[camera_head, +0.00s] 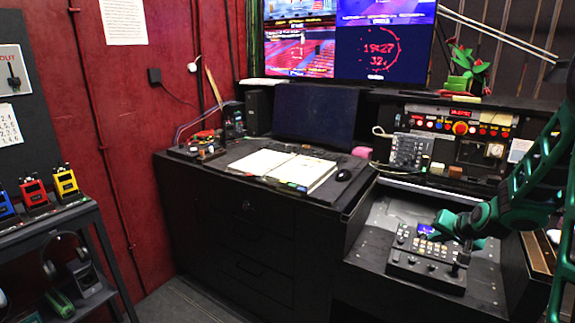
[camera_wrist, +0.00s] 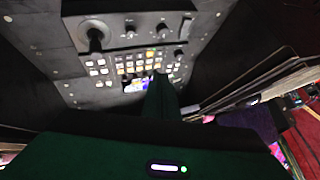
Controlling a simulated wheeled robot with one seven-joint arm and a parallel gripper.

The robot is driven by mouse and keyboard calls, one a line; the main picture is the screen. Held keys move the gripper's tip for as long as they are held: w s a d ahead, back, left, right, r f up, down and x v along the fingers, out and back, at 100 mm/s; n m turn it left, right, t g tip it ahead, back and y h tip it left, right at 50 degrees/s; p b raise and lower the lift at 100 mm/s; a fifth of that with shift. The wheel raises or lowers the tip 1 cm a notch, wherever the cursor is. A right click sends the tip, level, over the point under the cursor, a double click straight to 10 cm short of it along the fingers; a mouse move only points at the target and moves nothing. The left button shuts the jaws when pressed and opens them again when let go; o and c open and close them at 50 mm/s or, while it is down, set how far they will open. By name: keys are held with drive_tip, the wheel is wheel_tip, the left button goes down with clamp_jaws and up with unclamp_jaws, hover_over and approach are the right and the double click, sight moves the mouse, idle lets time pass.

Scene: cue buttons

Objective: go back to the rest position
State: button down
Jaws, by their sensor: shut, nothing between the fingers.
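My gripper (camera_head: 443,228) is at the right in the head view, at the end of my green and black arm. It is over the black button console (camera_head: 428,262), close to its small lit blue screen. In the wrist view my gripper (camera_wrist: 161,84) is one narrow dark green shape, fingers shut together with nothing seen between them. Its tip lies over the edge of the console's small screen (camera_wrist: 134,87), near rows of lit buttons (camera_wrist: 126,66). I cannot tell whether the tip touches the console.
A control panel (camera_head: 460,127) with coloured buttons stands behind the console. Left of it, a black cabinet (camera_head: 255,225) carries an open book (camera_head: 285,168), a mouse (camera_head: 343,175) and a dark monitor (camera_head: 316,115). A shelf with coloured devices (camera_head: 66,181) is at far left. Air above the cabinet's front looks free.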

drive_tip(key=s+a+r+g, duration=0.2)
drive_tip(key=s+r+g, duration=0.1)
drive_tip(key=s, duration=1)
drive_tip(key=s+a+r+g, duration=0.2)
drive_tip(key=s+g, duration=0.1)
drive_tip(key=s, duration=1)
drive_tip(key=s+a+r+g, duration=0.2)
drive_tip(key=s+a+r, duration=0.1)
drive_tip(key=s, duration=1.1)
drive_tip(key=shift+r+n+g+y, duration=0.3)
drive_tip(key=shift+r+n+g, duration=0.05)
drive_tip(key=shift+n+g, duration=0.05)
drive_tip(key=shift+a, duration=0.1)
drive_tip(key=shift+w+f, duration=0.25)
drive_tip(key=shift+w, duration=0.4)
